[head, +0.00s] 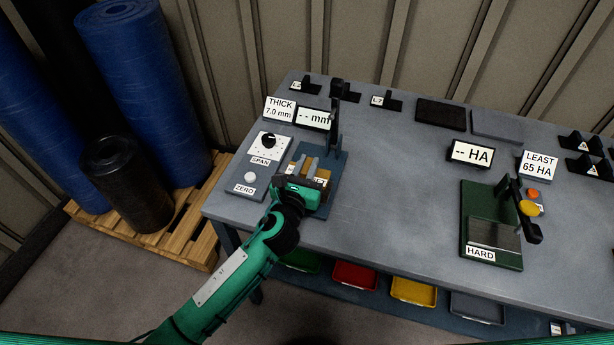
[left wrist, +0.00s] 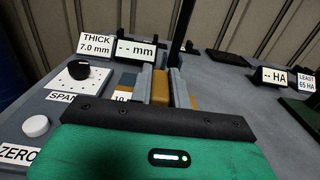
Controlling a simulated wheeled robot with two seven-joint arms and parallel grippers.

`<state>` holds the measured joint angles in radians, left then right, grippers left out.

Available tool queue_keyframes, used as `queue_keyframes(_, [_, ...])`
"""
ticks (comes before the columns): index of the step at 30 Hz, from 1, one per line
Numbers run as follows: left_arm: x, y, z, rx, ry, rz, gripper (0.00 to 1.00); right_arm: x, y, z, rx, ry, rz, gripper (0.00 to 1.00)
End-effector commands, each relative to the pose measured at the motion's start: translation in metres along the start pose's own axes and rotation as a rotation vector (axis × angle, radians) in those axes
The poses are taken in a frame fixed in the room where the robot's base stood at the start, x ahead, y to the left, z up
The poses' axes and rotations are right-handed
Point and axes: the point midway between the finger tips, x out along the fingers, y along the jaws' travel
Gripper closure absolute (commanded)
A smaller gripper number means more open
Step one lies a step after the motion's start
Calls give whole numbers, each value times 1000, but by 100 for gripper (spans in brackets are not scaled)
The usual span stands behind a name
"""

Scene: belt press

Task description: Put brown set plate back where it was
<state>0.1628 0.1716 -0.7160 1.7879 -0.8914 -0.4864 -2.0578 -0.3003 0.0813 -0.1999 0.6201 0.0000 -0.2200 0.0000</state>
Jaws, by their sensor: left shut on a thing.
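The brown set plate (left wrist: 160,87) shows between the two grey fingers of my left gripper (left wrist: 159,84) in the left wrist view. My left gripper (head: 308,163) is shut on it over the blue base of the thickness gauge (head: 335,160) in the head view. Brown parts (head: 323,173) show beside the fingers, and a white label is partly covered by the gripper. The gripper body hides the plate's lower part, so I cannot tell whether it touches the base. My right gripper is not in view.
The SPAN dial (head: 268,141) and ZERO button (head: 250,178) are just left of the gripper. The gauge's dark column (head: 335,125) stands close behind. A green hardness tester (head: 480,205) is at the right. The grey table (head: 400,190) between is clear.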

Motion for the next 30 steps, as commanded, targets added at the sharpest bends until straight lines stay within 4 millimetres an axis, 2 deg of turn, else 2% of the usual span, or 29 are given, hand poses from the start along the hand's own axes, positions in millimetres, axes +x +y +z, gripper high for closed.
queue_keyframes(3, [-1,0,-18,-1,4,0,100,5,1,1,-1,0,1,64])
queue_keyframes(8, [0,0,-34,0,1,1,100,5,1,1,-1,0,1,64])
queue_keyframes(22, [0,0,-42,1,0,0,100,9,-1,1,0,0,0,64])
queue_keyframes(23, [0,0,-43,1,3,0,80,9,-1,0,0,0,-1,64])
queue_keyframes(26, [0,0,-42,1,3,0,60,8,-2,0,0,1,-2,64])
queue_keyframes(30, [0,0,-42,1,3,0,60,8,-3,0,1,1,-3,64])
